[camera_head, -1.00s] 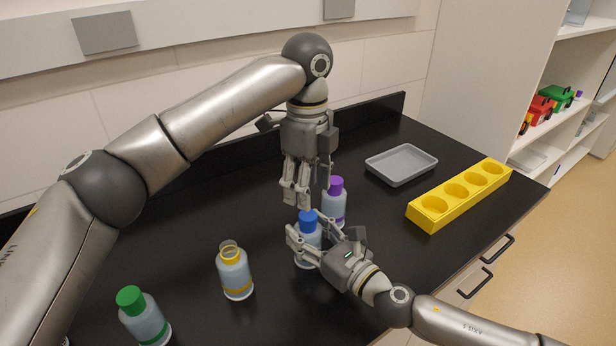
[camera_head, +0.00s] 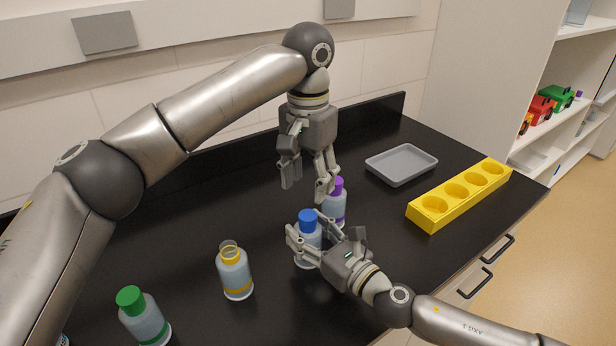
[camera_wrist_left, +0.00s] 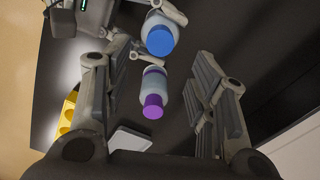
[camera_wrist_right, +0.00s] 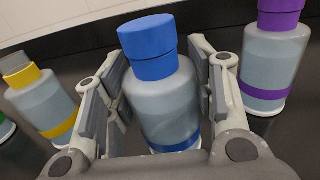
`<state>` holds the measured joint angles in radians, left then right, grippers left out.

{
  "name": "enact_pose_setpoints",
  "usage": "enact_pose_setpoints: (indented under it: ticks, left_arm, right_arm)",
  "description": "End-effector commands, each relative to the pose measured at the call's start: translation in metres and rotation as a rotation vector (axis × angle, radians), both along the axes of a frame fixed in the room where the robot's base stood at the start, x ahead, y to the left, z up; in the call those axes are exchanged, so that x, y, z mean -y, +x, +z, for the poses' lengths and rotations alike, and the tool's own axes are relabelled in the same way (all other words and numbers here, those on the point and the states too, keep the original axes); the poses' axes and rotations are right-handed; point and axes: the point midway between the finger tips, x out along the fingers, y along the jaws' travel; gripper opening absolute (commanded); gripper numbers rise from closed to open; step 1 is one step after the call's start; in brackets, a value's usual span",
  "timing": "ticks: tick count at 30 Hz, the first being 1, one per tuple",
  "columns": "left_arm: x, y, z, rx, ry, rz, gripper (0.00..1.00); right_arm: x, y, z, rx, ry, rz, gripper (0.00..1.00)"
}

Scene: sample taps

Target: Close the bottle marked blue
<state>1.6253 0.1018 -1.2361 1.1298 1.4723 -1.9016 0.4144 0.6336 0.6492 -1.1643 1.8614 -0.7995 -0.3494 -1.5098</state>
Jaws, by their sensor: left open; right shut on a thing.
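The blue-marked bottle (camera_head: 308,246) stands upright on the black bench with a blue cap (camera_head: 308,216) on its top. In the right wrist view the blue cap (camera_wrist_right: 147,45) sits on the bottle's neck, slightly tilted in the picture; I cannot tell how tight it is. My right gripper (camera_head: 306,245) is shut around the body of this bottle (camera_wrist_right: 165,100). My left gripper (camera_head: 306,192) is open and empty, fingers down, above and behind the blue bottle. The left wrist view shows the blue cap (camera_wrist_left: 160,41) beyond its fingers.
A purple-capped bottle (camera_head: 336,205) stands close behind the blue one, near my left fingers. A yellow-marked bottle (camera_head: 235,275) and a green-capped bottle (camera_head: 145,320) stand to the left. A grey tray (camera_head: 402,180) and a yellow rack (camera_head: 425,222) with empty holes lie right.

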Motion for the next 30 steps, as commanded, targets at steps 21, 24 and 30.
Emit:
enact_pose_setpoints:
  ticks: [21,24,30]
  left_arm:
    - [-0.001,0.0,-0.037,-0.002,0.001,0.02,0.52]
    - [-0.001,0.0,-0.053,-0.002,0.001,0.019,0.52]
    - [-0.001,0.0,-0.074,-0.001,0.001,0.019,0.52]
  right_arm:
    - [0.0,0.0,0.0,0.0,0.0,0.0,0.0]
    - [0.0,0.0,0.0,0.0,0.0,0.0,0.0]
    - [0.0,0.0,0.0,0.0,0.0,0.0,0.0]
